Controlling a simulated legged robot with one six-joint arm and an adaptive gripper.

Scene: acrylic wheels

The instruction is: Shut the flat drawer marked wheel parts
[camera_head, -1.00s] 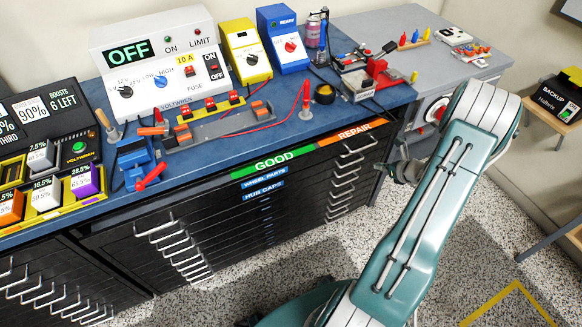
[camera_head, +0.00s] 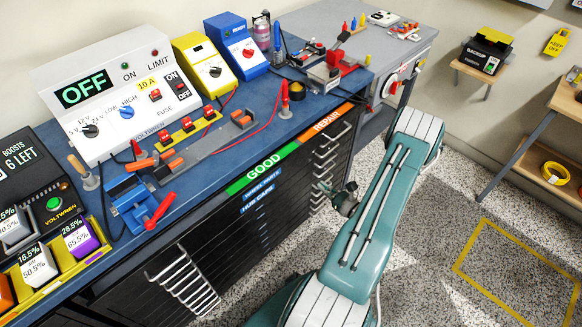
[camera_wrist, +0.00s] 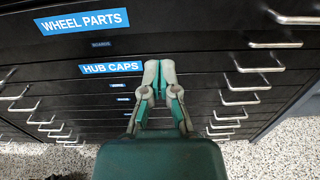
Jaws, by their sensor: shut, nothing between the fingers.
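The wheel parts drawer bears a blue label in the upper left of the wrist view (camera_wrist: 84,21); the label also shows in the head view (camera_head: 260,187), below the green GOOD strip. The drawer front is flat and black, with a metal handle (camera_wrist: 292,18) at the right. I cannot tell how far it stands out from the cabinet. My gripper (camera_wrist: 160,66) is shut and empty, its fingertips together over the drawer fronts beside the HUB CAPS label (camera_wrist: 111,69). In the head view my gripper (camera_head: 345,198) is small and dark, near the right-hand handles, partly hidden by my arm.
More black drawers with protruding metal handles (camera_wrist: 241,100) run down both sides. The blue worktop (camera_head: 215,175) above carries a power supply (camera_head: 115,90) and tools. Speckled floor (camera_head: 430,250) is open to the right. A small stand with a black box (camera_head: 485,56) is farther off.

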